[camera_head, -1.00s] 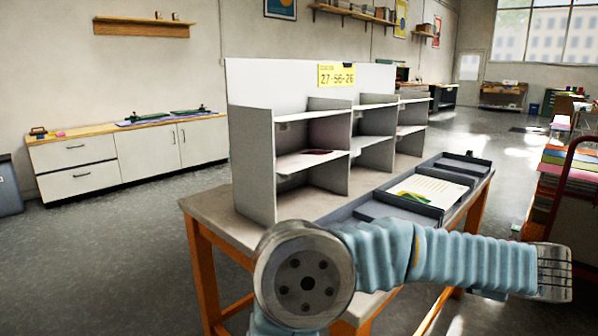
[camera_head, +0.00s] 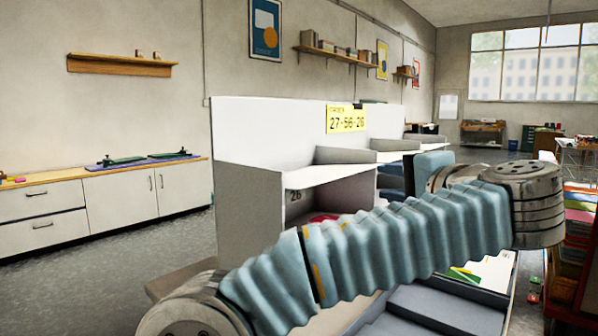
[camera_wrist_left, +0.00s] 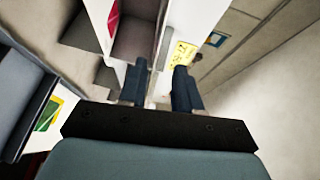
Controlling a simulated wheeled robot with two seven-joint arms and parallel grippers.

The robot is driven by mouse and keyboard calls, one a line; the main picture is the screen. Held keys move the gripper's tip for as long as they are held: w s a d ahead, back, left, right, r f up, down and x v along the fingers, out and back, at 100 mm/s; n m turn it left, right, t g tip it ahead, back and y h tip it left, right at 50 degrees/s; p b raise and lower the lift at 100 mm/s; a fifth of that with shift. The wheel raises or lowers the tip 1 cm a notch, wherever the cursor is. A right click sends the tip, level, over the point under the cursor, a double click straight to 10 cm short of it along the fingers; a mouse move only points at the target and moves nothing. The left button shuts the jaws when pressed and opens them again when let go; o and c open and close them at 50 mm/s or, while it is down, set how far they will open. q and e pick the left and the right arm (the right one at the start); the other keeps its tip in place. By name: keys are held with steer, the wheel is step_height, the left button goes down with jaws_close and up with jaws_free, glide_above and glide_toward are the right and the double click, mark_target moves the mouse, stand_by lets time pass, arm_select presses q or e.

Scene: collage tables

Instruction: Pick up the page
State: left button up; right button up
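A white page with a green and yellow picture (camera_head: 490,270) lies in the grey tray (camera_head: 430,305) on the table, partly hidden by my left arm. Its coloured part also shows at the left of the left wrist view (camera_wrist_left: 48,115). My left gripper (camera_wrist_left: 159,68) has its two dark fingers apart with nothing visible between them. It points toward the white and grey shelf unit (camera_head: 255,205), away from the page. In the head view my left arm crosses in front of the shelf and trays, and its fingertips cannot be made out. My right gripper is not in view.
A red item (camera_head: 322,217) lies in a shelf compartment, and it also shows in the left wrist view (camera_wrist_left: 113,20). A yellow sign (camera_head: 346,119) is on the shelf's back panel. A rack of coloured sheets (camera_head: 580,220) stands at the right. White cabinets (camera_head: 120,195) line the left wall.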

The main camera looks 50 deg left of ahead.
mark_target(349, 174)
arm_select(q)
steer(key=p+x, duration=0.1)
steer(key=x, duration=1.3)
steer(key=shift+s+a, duration=0.1)
steer(key=shift+s, duration=0.1)
jaws_close()
